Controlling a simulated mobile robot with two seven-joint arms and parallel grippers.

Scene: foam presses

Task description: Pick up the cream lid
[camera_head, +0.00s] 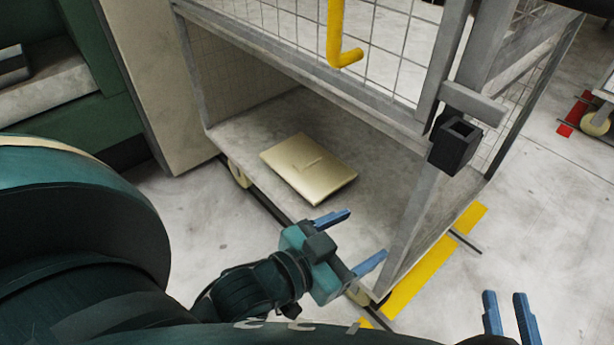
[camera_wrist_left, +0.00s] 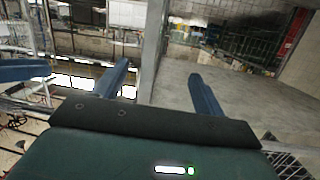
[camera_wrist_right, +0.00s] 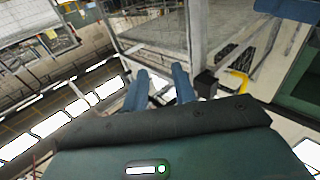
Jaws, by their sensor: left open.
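I cannot make out the lid in either wrist view.
A grey corner post (camera_head: 415,225) stands just right of my left gripper. A yellow hook (camera_head: 337,40) and a black socket (camera_head: 456,145) are on the cart's upper front. A yellow floor stripe (camera_head: 435,265) runs beside the cart.

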